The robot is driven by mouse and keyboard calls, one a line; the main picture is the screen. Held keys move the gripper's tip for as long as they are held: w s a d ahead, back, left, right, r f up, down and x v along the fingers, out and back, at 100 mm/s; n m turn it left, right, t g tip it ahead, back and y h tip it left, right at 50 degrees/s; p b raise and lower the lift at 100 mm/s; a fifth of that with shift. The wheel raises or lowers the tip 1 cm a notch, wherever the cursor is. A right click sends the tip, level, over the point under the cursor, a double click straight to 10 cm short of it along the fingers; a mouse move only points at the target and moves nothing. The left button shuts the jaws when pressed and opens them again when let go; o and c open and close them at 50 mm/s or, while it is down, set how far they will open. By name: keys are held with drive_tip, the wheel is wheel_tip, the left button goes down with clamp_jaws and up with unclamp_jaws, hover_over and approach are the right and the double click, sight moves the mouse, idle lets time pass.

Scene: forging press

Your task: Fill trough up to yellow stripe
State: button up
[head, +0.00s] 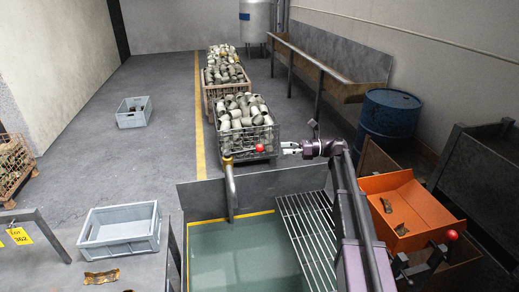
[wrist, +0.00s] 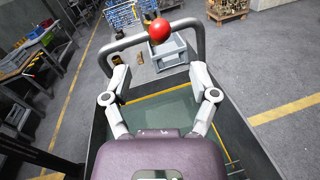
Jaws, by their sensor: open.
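The grey trough (head: 203,200) holds greenish water (head: 245,255). A yellow stripe (head: 230,217) runs along its inner walls; the water surface lies close below it, and the exact gap is hard to tell. A bent metal pipe (head: 231,190) rises at the trough's far side. A lever with a red ball (head: 259,148) sits at its top. My gripper (head: 290,148) is open and empty, right of the ball and apart from it. In the wrist view, the red ball (wrist: 159,30) lies ahead of and between my spread fingers (wrist: 160,72), with the pipe (wrist: 128,40) beside it.
A slatted rack (head: 305,230) covers the trough's right part. An orange tray (head: 405,205) with brown pieces stands at right, near another red ball (head: 451,235). A wire crate of metal parts (head: 245,120) stands behind the pipe. A grey bin (head: 120,230) is at left.

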sight(260, 147)
drive_tip(key=a, duration=0.9)
drive_tip(key=shift+s+a, duration=0.15)
drive_tip(key=shift+s, duration=0.25)
clamp_jaws()
